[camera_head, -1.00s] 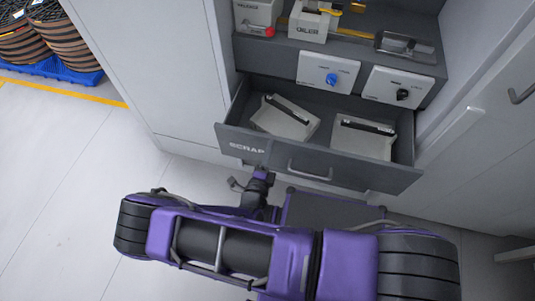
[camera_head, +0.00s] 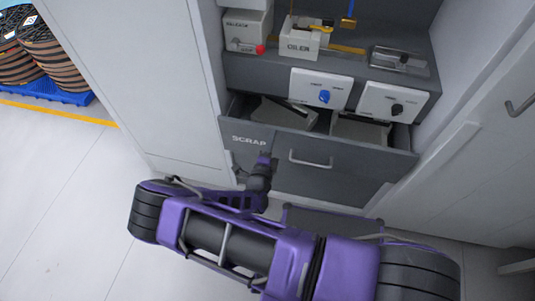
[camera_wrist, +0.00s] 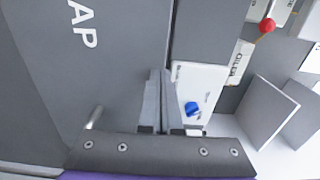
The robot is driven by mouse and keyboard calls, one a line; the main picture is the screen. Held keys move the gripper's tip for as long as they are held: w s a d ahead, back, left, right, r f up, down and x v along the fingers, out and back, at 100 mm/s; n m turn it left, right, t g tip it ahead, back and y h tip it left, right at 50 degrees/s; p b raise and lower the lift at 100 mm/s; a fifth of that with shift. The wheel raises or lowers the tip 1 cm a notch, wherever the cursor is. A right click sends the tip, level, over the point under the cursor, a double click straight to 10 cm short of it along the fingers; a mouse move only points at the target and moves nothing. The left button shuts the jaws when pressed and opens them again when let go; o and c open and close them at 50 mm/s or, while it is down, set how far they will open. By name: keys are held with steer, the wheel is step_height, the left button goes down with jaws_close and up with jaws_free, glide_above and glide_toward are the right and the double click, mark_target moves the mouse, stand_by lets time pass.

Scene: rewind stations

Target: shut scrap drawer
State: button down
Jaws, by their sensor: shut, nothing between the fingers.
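The scrap drawer (camera_head: 345,173) is a dark grey drawer with SCRAP lettering and a bar handle (camera_head: 311,160). In the head view it stands partly open, with a narrow gap behind its front. Two grey pieces, a left one (camera_head: 272,112) and a right one (camera_head: 358,130), show inside, partly covered by the ledge above. My gripper (camera_head: 267,158) is shut and empty at the drawer front, left of the handle. In the wrist view the fingers (camera_wrist: 158,75) lie together over the drawer front (camera_wrist: 110,60), near its upper edge. I cannot tell whether they touch.
Above the drawer are two white switch panels, one with a blue knob (camera_head: 324,97) and one with a black knob (camera_head: 396,109). A white OILER box (camera_head: 303,42) and a metal item (camera_head: 400,59) sit on the shelf. Cabinet walls flank both sides.

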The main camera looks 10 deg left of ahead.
steer(key=w+b, duration=0.2)
steer(key=w, duration=0.9)
steer(key=shift+w+d+r, duration=0.15)
steer(key=shift+w+r, duration=0.05)
steer(key=shift+w, duration=0.15)
